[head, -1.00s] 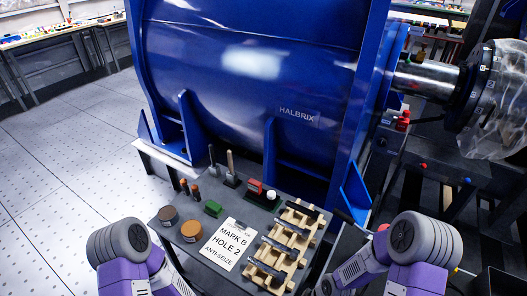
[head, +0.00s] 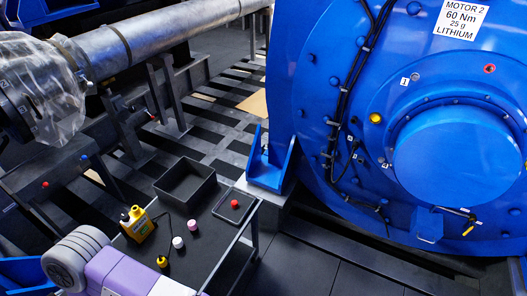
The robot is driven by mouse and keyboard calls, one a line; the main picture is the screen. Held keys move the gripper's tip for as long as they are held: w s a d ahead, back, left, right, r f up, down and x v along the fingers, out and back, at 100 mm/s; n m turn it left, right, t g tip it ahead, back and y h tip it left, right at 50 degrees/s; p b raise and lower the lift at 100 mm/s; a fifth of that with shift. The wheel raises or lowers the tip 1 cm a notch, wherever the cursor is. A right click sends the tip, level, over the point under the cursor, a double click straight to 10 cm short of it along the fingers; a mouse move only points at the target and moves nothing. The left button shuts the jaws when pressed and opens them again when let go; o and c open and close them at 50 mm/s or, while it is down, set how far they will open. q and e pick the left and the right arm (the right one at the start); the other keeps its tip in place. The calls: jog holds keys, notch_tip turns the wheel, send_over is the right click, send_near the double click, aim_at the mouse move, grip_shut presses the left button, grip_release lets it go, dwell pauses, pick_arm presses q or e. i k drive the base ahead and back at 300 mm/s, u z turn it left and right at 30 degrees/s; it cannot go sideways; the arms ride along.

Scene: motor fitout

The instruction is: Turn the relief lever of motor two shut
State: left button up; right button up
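Motor two (head: 300,145) is the large blue machine on the right, with a round end cover (head: 450,160) and a white label (head: 461,18) reading MOTOR 2, 60 Nm, 25 g, LITHIUM. A small thin lever-like part with a yellow piece (head: 455,211) sits low on its face, below the cover. It may be the relief lever; its setting is too small to tell. A yellow knob (head: 375,117) and a red-centred fitting (head: 489,68) are also on the face. A grey and purple link of my arm shows at the lower left. Neither gripper is in view.
A shaft (head: 160,35) with a plastic-wrapped coupling (head: 45,90) crosses the upper left. Dark floor (head: 310,260) lies before the motor.

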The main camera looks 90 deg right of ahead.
aim_at(473, 226)
jog(key=z, duration=5.9)
jog(key=i, duration=1.7)
jog(key=u, duration=2.25)
jog(key=i, duration=0.5)
jog(key=u, duration=0.1)
